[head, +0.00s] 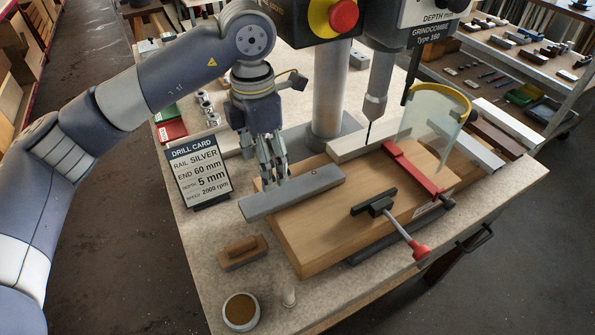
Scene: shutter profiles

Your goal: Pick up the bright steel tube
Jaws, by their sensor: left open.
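A flat grey metal profile (302,191) with a small dark hole lies across the left end of the wooden board (330,228), its left end overhanging. My left gripper (272,173) is open and points down just over this profile; I cannot tell whether the fingertips touch it. Pale profiles lie on the bench: one (360,143) behind the board, another (474,150) to its right and a whiter one (503,115) farther right. I cannot tell for sure which piece is the bright steel tube. My right gripper is not in view.
The drill press column (331,95) and chuck (376,95) stand behind the board.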

